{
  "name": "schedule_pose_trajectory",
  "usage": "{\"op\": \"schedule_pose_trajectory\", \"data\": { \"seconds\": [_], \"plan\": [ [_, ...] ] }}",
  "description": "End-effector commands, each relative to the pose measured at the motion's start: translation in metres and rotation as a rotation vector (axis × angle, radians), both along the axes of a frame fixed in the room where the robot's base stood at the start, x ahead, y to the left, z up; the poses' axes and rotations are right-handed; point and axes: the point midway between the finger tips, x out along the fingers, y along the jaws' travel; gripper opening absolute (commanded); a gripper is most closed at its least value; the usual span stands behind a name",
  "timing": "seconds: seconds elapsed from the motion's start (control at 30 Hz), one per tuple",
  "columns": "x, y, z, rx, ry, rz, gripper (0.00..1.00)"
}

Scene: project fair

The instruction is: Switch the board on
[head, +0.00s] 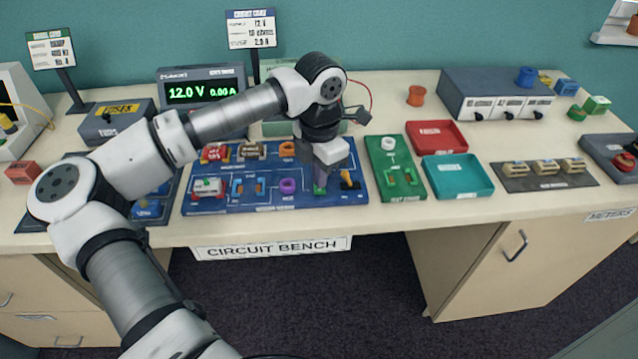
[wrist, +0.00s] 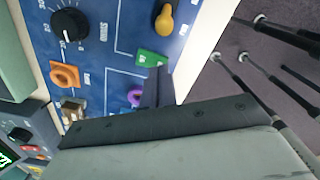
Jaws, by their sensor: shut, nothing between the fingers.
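The blue circuit board (head: 235,205) lies on the bench and also fills much of the wrist view (wrist: 110,30). A yellow lever (wrist: 165,18) is at the board's edge; it also shows in the head view (head: 347,177). A green block (wrist: 152,58) sits beside it on the board. My gripper (head: 320,187) is shut and empty, pointing down at the green block, left of the yellow lever. In the wrist view my fingertips (wrist: 158,72) overlap the green block's edge; I cannot tell whether they touch it. The power supply display (head: 205,92) reads 12.0 V and 0.00 A.
On the board are a black dial (wrist: 70,24), an orange ring (wrist: 65,74) and a purple ring (head: 288,186). A green board (head: 380,190), a red tray (head: 437,138) and a teal tray (head: 458,177) stand to the right. The bench's front edge is close.

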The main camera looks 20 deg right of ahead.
Motion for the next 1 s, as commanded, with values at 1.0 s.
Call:
{"op": "schedule_pose_trajectory", "data": {
  "seconds": [1.0],
  "plan": [
    [0.0000, 0.0001, -0.0092, 0.000, 0.000, 0.000, 0.00]
  ]
}}
